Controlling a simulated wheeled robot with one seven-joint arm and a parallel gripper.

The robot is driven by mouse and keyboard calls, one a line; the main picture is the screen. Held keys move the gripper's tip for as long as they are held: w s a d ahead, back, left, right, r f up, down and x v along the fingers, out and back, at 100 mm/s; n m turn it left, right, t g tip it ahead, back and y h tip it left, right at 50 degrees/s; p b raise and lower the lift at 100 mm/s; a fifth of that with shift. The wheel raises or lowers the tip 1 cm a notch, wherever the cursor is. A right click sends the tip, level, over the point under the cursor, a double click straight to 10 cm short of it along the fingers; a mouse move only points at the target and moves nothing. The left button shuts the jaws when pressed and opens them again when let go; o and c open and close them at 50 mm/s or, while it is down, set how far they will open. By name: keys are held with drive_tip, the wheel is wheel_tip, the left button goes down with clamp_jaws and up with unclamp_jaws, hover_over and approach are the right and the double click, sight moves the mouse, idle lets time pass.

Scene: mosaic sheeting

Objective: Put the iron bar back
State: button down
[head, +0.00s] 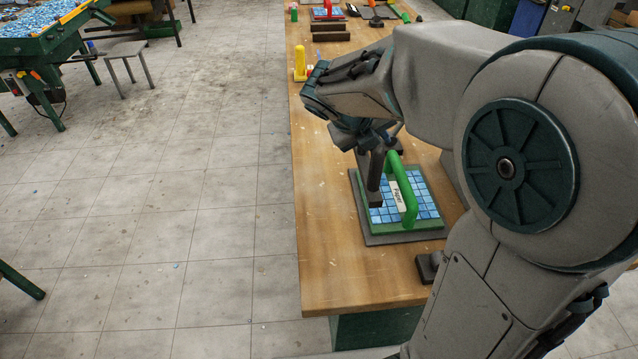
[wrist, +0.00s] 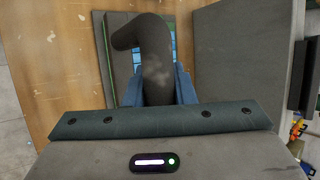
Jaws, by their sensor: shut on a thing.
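My gripper (head: 374,142) is shut on the iron bar (head: 375,178), a dark grey bar that hangs down from the fingers. The bar is over the left side of a blue mosaic sheet (head: 425,201) in a green frame on a grey board (head: 399,238). I cannot tell whether its lower end touches the sheet. In the wrist view the bar (wrist: 155,55) shows a bent upper end and stands between my blue fingers (wrist: 184,82).
Dark bars (head: 331,31) lie farther back, behind a yellow object (head: 300,64). A small dark block (head: 428,267) lies near the front right. Another mosaic table (head: 45,40) stands at the upper left.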

drive_tip(key=shift+w+a+f, duration=0.2)
drive_tip(key=shift+a+f, duration=2.35)
drive_tip(key=shift+a, duration=0.1)
drive_tip(key=shift+w+a+f, duration=0.2)
drive_tip(key=shift+a+f, duration=2.35)
drive_tip(key=shift+a, duration=0.1)
drive_tip(key=shift+f, duration=0.2)
drive_tip(key=c, duration=1.2)
unclamp_jaws()
